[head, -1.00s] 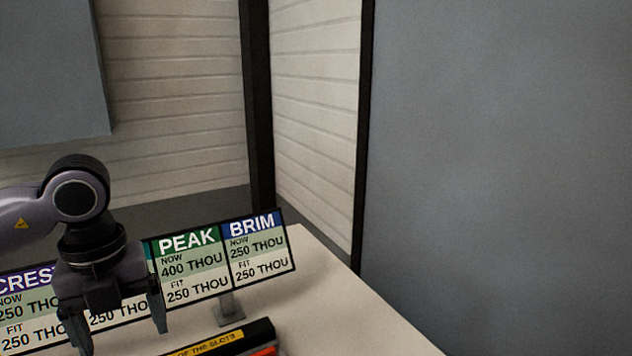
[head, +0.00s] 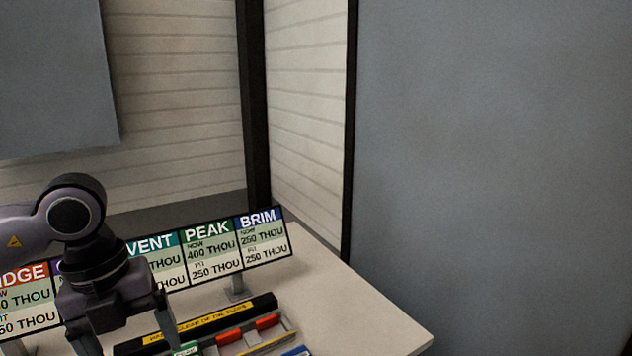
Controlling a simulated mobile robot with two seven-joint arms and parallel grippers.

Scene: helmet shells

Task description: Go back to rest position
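My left gripper (head: 128,343) hangs at the lower left of the head view, pointing down. Its two fingers are spread apart, with nothing seen between them, though the left fingertip is near the picture's bottom edge. It is in front of a long sign board (head: 212,250) with coloured headings such as VENT, PEAK and BRIM, and hides part of it. My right gripper is not in view.
The pale table (head: 350,300) has a clear right end. A black bar with a yellow label (head: 205,321) lies before the sign, beside a rack with red pieces (head: 267,322). A green label (head: 187,349) is near the gripper. Grey panels and white walls stand behind.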

